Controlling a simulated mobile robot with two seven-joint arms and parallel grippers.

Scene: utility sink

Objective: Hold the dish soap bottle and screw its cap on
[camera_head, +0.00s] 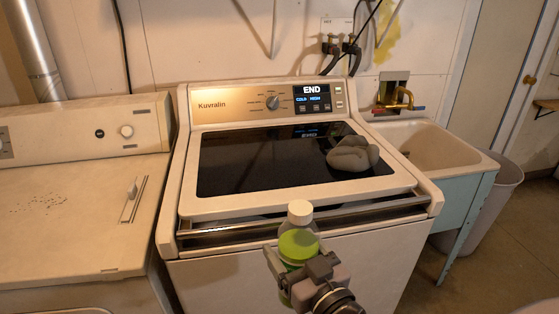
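The dish soap bottle (298,246) is clear with a green band or contents and stands upright in front of the washing machine. A white cap (300,212) sits on top of its neck; I cannot tell whether it is threaded on. My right gripper (297,262) comes up from the bottom edge, right of centre, with its fingers on both sides of the bottle, and looks shut on it. The gripper hides part of the bottle's lower body. My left gripper is not in view.
The washing machine (250,208) stands behind the bottle, with a grey lumpy object (353,154) on its dark lid. A dryer-like machine (70,215) is at left. A utility sink (440,145) and a pale bin (500,190) stand at right. Open floor lies at lower right.

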